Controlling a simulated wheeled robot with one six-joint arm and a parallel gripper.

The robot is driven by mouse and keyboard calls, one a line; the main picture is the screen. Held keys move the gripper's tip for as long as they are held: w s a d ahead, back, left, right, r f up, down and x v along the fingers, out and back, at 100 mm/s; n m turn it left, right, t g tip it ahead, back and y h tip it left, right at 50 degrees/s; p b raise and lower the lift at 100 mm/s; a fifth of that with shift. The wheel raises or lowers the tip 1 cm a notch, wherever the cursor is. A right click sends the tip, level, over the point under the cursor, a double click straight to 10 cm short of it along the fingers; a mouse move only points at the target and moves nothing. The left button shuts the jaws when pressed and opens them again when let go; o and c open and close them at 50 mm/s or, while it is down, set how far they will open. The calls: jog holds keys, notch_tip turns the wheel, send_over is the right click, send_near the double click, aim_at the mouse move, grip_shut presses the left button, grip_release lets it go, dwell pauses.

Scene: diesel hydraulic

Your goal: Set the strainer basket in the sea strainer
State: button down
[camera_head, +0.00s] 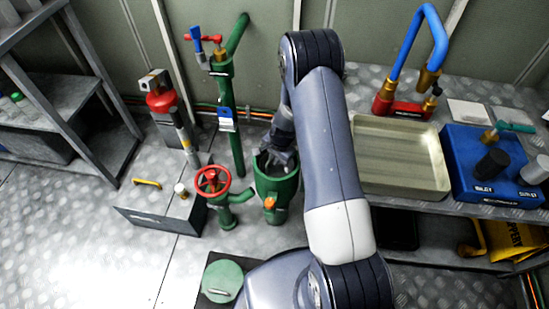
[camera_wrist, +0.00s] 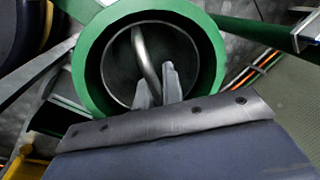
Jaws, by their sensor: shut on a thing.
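The sea strainer (camera_head: 277,190) is a green upright pot with an open top, standing on the floor in the middle of the head view. Its thick green rim (camera_wrist: 92,62) fills the upper wrist view. The grey strainer basket (camera_wrist: 122,82) shows as a round wall inside that rim, with a curved metal handle (camera_wrist: 145,52) across it. My gripper (camera_wrist: 158,88) points down into the mouth, its fingers shut on the handle. In the head view my gripper (camera_head: 281,156) is at the strainer's mouth. The basket's bottom and how deep it sits are hidden.
A red handwheel valve (camera_head: 212,181) stands close left of the strainer, and a green pipe (camera_head: 228,115) rises behind it. A green round lid (camera_head: 222,278) lies on a dark mat in front. A bench with a metal tray (camera_head: 398,190) and blue box (camera_head: 470,185) is right.

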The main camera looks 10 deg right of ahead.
jog(key=c, duration=1.5)
grip_release()
jog(key=shift+o, duration=0.2)
notch_tip(320, 180, up, 11)
jog(key=s+d+p, duration=0.1)
jog(key=p, duration=0.1)
jog(key=shift+s+d+f, duration=0.15)
jog(key=shift+s, duration=0.2)
notch_tip(320, 180, down, 10)
jog(key=w+a+b, duration=0.1)
jog(key=shift+w+a, duration=0.15)
jog(key=shift+w, duration=0.2)
